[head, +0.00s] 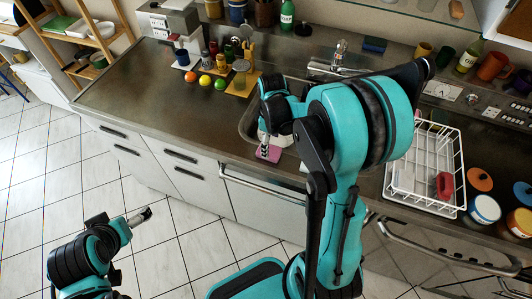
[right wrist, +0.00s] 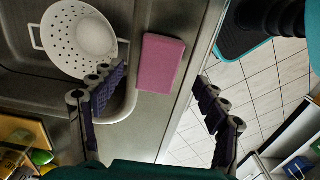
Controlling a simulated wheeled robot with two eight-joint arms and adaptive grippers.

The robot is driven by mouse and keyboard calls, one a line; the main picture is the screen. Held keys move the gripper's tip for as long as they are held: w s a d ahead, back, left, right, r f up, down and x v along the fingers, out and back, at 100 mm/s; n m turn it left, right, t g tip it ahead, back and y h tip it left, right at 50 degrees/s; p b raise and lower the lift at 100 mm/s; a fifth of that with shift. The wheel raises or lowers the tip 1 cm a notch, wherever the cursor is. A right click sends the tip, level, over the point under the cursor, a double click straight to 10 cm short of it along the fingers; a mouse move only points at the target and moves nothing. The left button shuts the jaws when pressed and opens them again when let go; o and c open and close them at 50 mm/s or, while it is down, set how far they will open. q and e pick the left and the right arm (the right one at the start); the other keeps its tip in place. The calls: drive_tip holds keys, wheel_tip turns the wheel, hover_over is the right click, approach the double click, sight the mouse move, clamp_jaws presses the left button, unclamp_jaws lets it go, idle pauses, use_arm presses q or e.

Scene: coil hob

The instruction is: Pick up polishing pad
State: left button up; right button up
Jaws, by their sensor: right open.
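The polishing pad appears to be the pink rectangular pad (head: 268,153). It lies flat on the metal counter near the front edge, beside the sink. My right gripper (head: 264,136) is just above it in the head view, partly hidden by my arm. In the right wrist view the pink pad (right wrist: 161,63) lies ahead, between the lines of the two spread fingers of the right gripper (right wrist: 154,77). The fingers are open and empty, and no contact with the pad shows. My left gripper (head: 140,217) is low over the floor at the left, small and seen from the side.
A white colander (right wrist: 92,37) sits in the sink beside the pad. A white dish rack (head: 424,199) with a red item stands to the right. Wooden boards with colored fruit (head: 205,80) and jars stand behind left. The left stretch of counter (head: 140,90) is clear.

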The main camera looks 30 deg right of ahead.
drive_tip(key=f, duration=0.1)
drive_tip(key=f+b, duration=0.1)
drive_tip(key=f, duration=0.2)
drive_tip(key=shift+w+a+f, duration=0.1)
drive_tip(key=shift+w+f, duration=0.15)
drive_tip(key=shift+f, duration=0.15)
drive_tip(key=shift+r, duration=0.1)
drive_tip(key=shift+c, duration=0.2)
drive_tip(key=c, duration=1.1)
drive_tip(key=shift+r, duration=0.1)
